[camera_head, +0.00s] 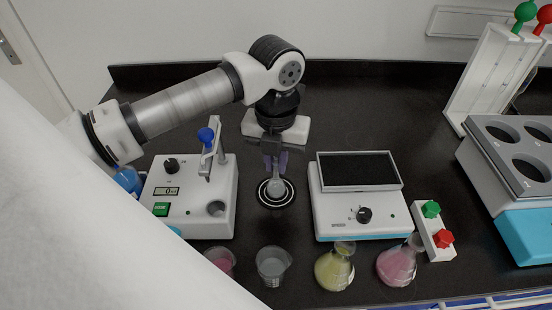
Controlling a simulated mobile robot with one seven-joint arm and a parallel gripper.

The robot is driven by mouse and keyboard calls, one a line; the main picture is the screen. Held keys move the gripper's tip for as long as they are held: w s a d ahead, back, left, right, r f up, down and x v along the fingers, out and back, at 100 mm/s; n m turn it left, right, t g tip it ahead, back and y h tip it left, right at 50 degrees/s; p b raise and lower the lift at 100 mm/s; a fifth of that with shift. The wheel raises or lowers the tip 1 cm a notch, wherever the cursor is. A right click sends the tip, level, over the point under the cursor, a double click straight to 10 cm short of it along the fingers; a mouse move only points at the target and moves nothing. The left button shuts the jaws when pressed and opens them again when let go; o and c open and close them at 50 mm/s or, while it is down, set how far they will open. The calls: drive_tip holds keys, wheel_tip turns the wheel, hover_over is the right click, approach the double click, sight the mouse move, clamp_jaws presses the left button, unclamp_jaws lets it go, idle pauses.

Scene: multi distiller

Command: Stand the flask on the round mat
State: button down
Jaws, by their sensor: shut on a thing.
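My gripper (275,161) is in the middle of the bench, pointing down, its purple fingers shut on the neck of a small grey, see-through flask (276,187). The flask is upright, with its rounded body below the fingers. The round mat (263,201), black with white rings, lies on the dark bench directly under and around the flask in the picture. I cannot tell whether the flask's base touches the mat. The flask's top is hidden by the fingers.
A white device with a blue-knobbed lever (206,136) stands left of the mat, a hotplate (340,205) right. In front are a clear beaker (272,266), a pink-filled vessel (220,262), a yellow flask (335,268) and a pink flask (398,265). A grey-blue bath (480,160) stands far right.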

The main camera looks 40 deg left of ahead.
drive_tip(key=c, duration=1.3)
unclamp_jaws()
drive_tip(key=shift+c, duration=0.2)
